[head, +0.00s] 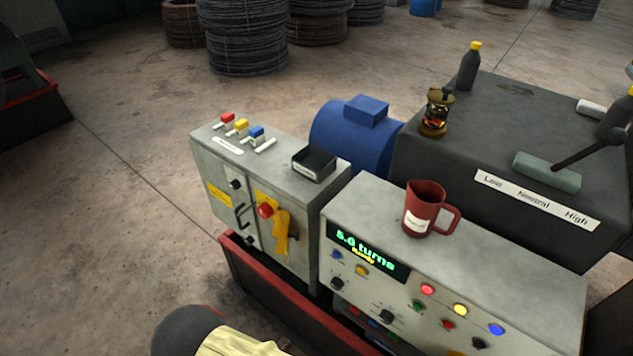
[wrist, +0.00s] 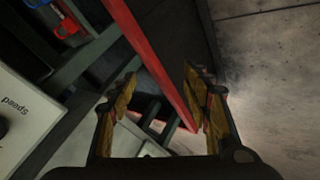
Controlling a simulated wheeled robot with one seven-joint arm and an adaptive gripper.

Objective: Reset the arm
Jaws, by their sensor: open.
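My gripper (wrist: 160,110) shows in the wrist view with its two yellow-lined fingers spread apart and nothing between them. Below and beyond the fingers are a red rail (wrist: 150,60) and the floor. In the head view, part of my arm shows at the bottom edge, left of the red base frame; the fingertips cannot be made out there.
A grey cabinet (head: 215,165) with colored switches and a yellow-tagged red knob stands at centre. A control panel (head: 545,290) reading "5.0 turns" carries a dark red jug (head: 421,212). A blue motor (head: 335,140) and dark gearbox (head: 420,160) stand behind.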

